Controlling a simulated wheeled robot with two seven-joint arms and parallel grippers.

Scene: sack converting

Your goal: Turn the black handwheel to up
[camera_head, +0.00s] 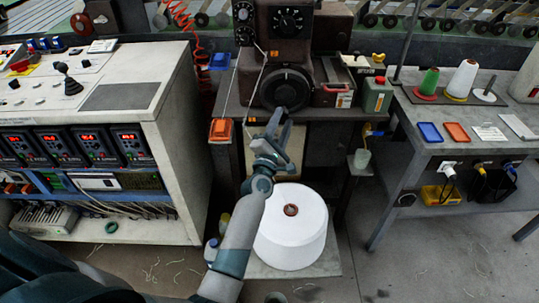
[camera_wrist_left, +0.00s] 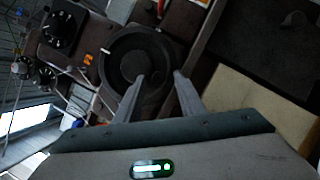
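The black handwheel (camera_head: 283,80) is a round dark wheel on the front of a brown machine (camera_head: 316,40). In the left wrist view, the handwheel (camera_wrist_left: 132,50) lies just beyond my fingertips, with its hub and part of its rim visible. My left gripper (camera_head: 280,118) reaches up to the wheel's lower edge in the head view. In the left wrist view, my left gripper (camera_wrist_left: 158,80) has its fingers spread with nothing between them. Whether a fingertip touches the wheel is unclear. My right gripper is in neither view.
A black dial (camera_head: 288,20) sits above the wheel. A green canister (camera_head: 377,95) stands at its right, and an orange box (camera_head: 221,130) hangs at its left. A control cabinet (camera_head: 175,130) is at left, a grey bench (camera_head: 460,120) at right.

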